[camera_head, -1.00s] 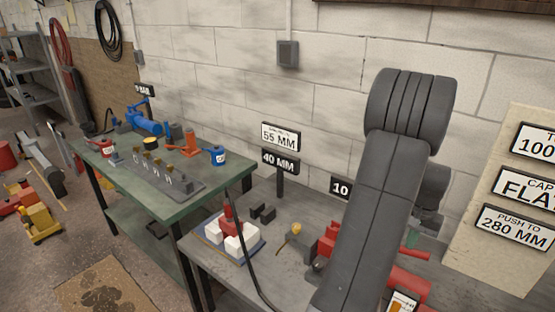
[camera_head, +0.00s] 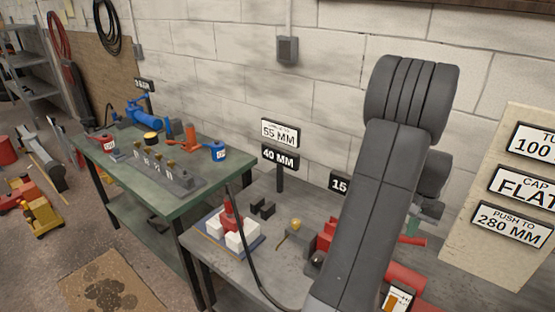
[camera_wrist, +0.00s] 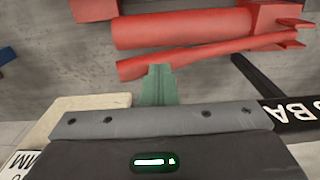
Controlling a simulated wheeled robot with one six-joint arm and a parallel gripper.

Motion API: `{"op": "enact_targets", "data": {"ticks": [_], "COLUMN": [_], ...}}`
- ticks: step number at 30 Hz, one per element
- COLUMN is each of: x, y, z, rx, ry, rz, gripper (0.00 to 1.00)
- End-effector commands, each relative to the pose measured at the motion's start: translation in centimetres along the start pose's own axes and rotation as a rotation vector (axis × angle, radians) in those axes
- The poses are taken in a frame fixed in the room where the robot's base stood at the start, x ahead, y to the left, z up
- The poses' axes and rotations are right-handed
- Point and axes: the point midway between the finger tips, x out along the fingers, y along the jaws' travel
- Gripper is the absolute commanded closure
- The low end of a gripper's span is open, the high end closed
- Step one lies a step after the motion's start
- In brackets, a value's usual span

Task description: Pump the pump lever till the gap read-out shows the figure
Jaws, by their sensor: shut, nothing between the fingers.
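The red pump lever (camera_head: 411,240) is a thin bar beside the thick red pump cylinder (camera_head: 404,277). In the wrist view the lever (camera_wrist: 200,57) runs across just ahead of my gripper, with the cylinder (camera_wrist: 185,28) behind it. My gripper (camera_wrist: 158,70) is shut and empty, its green fingertips at the lever; I cannot tell whether they touch it. In the head view my arm hides much of the pump. The black gap read-out (camera_head: 280,158) shows 40 MM; the white sign (camera_head: 281,133) above it shows 55 MM.
A black read-out (camera_head: 339,186) shows 15, partly hidden by my arm. A pale sign board (camera_head: 505,250) stands right. A green bench (camera_head: 130,183) with blue tools is at left.

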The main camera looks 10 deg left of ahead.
Motion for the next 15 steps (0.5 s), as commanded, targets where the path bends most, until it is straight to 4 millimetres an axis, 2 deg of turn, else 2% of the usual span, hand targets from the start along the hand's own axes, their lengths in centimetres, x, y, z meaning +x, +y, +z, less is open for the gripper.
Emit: {"op": "enact_targets", "data": {"ticks": [8,15], "x": [0.4,3.2], "y": [0.0,0.0], "z": [0.0,0.0], "rx": [0.000,0.000], "ry": [0.000,-0.001], "rz": [0.000,0.000], "gripper": [1.00,1.00]}}
